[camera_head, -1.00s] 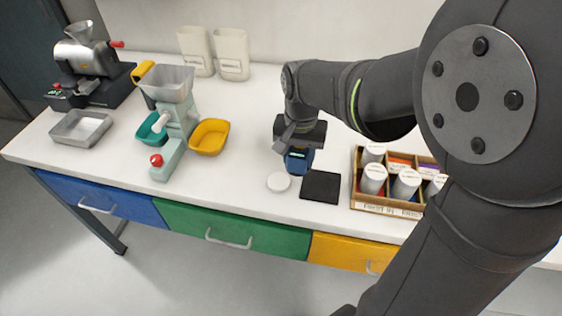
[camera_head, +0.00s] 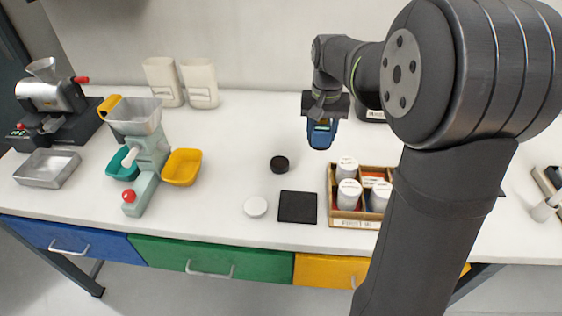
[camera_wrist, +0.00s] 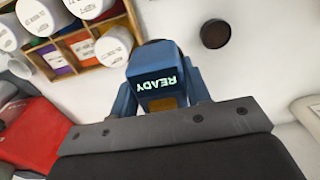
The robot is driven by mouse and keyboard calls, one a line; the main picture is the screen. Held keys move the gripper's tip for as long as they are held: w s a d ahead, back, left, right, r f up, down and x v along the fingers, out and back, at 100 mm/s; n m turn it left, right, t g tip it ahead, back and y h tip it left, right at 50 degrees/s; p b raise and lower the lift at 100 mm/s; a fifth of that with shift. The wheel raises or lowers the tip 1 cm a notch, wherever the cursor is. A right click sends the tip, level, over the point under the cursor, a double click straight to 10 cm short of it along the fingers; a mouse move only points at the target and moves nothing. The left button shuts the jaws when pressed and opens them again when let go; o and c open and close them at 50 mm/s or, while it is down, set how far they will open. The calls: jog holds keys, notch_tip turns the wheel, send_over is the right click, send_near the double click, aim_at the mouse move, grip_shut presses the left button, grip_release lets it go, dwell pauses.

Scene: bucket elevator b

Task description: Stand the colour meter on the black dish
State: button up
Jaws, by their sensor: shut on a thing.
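The colour meter (camera_head: 320,135) is a blue block with a dark top, and its lit screen reads READY in the wrist view (camera_wrist: 157,84). My gripper (camera_head: 323,116) is shut on it and holds it above the table, behind the crate of jars. The black dish (camera_head: 279,164) is a small round dark disc on the white bench, to the left of the held meter and nearer the front. Nothing is on the dish. It also shows at the top right of the wrist view (camera_wrist: 215,34). The meter's underside is hidden.
A wooden crate (camera_head: 352,223) with white-lidded jars stands right of a black square mat (camera_head: 297,207). A white disc (camera_head: 255,206) lies left of the mat. A yellow bowl (camera_head: 182,167) and a pale green mill (camera_head: 148,150) stand further left. Bench around the dish is clear.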

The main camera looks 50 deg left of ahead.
jog(key=shift+w+a+f, duration=0.1)
jog(key=shift+w+a, duration=0.2)
jog(key=shift+s+a+f, duration=1)
jog(key=shift+a+f, duration=0.6)
jog(key=shift+f, duration=0.2)
jog(key=shift+s+a+f, duration=1)
jog(key=shift+a+f, duration=0.6)
jog(key=shift+f, duration=0.2)
jog(key=shift+s+a+f, duration=1)
jog(key=shift+a+f, duration=0.6)
jog(key=shift+f, duration=0.2)
jog(key=shift+f, duration=0.25)
jog(key=o, duration=1.4)
notch_tip(320, 180, up, 13)
jog(key=shift+f, duration=0.2)
